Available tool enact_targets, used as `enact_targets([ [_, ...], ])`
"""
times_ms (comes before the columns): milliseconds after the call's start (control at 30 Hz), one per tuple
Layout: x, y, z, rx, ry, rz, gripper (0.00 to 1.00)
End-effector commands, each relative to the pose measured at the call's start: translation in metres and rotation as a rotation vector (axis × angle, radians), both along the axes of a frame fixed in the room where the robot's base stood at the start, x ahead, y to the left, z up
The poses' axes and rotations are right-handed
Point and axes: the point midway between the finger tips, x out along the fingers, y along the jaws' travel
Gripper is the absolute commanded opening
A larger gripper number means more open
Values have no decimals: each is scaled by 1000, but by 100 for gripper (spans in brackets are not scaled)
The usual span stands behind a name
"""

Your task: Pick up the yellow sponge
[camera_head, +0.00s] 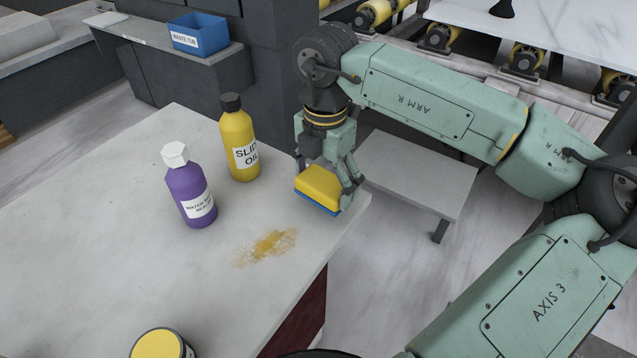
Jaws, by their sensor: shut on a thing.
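The yellow sponge (320,187) has a blue underside and is at the right corner of the stone slab (110,240). My gripper (328,180) reaches down over it from above, with fingers at its left and right ends. The gripper is shut on the sponge. The sponge looks slightly tilted; I cannot tell whether its underside touches the slab. The left finger is partly hidden behind the sponge.
A yellow slide oil bottle (238,140) and a purple bottle (190,190) stand left of the sponge. A yellow-brown spill (268,246) lies in front. A round yellow-topped container (160,344) is at the bottom edge. A blue waste tub (198,35) sits behind.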

Motion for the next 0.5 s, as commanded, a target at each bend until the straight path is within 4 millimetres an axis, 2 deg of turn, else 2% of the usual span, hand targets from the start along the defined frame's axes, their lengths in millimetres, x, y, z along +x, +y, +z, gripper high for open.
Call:
enact_targets([
  [300, -69, -34, 4, 0, -4, -5, 64],
  [500, -101, -48, 9, -1, -3, -2, 64],
])
